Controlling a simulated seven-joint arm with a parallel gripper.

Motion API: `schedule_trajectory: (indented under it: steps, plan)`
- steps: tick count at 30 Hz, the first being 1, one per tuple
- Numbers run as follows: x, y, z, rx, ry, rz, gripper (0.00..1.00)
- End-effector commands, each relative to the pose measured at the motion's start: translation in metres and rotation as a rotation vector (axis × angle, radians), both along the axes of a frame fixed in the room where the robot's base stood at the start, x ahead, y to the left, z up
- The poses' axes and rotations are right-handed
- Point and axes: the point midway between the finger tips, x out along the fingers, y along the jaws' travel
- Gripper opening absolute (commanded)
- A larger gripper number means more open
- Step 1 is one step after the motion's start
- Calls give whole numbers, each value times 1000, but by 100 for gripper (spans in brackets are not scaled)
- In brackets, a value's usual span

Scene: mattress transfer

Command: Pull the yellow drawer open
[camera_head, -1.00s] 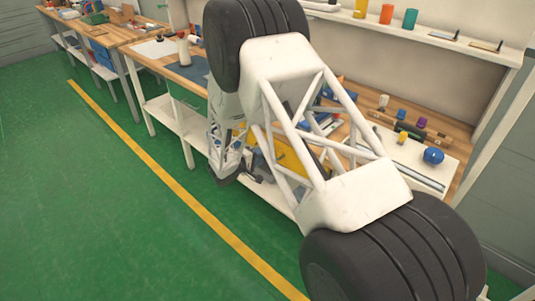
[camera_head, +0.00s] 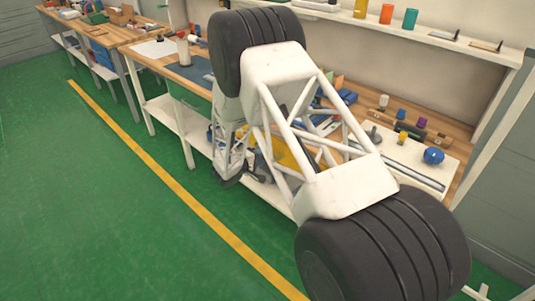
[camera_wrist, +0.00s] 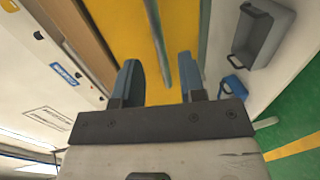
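The yellow drawer (camera_wrist: 134,22) shows as a yellow panel ahead of my gripper in the wrist view. A long thin grey bar (camera_wrist: 158,36), seemingly its handle, runs down the panel. My gripper (camera_wrist: 158,74) is open, with one blue-grey finger on each side of the bar's lower end. I cannot tell whether either finger touches it. In the head view, part of the yellow drawer (camera_head: 284,152) shows behind my arm's white frame. My gripper's fingers cannot be made out there.
Right of the yellow panel is a grey box-like part (camera_wrist: 262,36) with a dark handle, and a blue handle (camera_wrist: 236,85) is close to my right finger. The workbench (camera_head: 462,150) carries several small objects. The green floor (camera_head: 110,215) in front is clear.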

Motion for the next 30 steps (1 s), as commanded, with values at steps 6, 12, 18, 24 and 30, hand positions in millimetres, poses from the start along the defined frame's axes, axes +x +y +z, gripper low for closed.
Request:
schedule_trajectory:
  steps: [6,12,18,24,30]
  plan:
    - [18,-20,-6,-1,1,-2,37]
    - [31,-31,-10,-1,1,-1,37]
    - [35,-36,-10,0,0,0,37]
    - [35,-35,-10,0,0,0,37]
    - [35,-35,-11,0,0,-1,11]
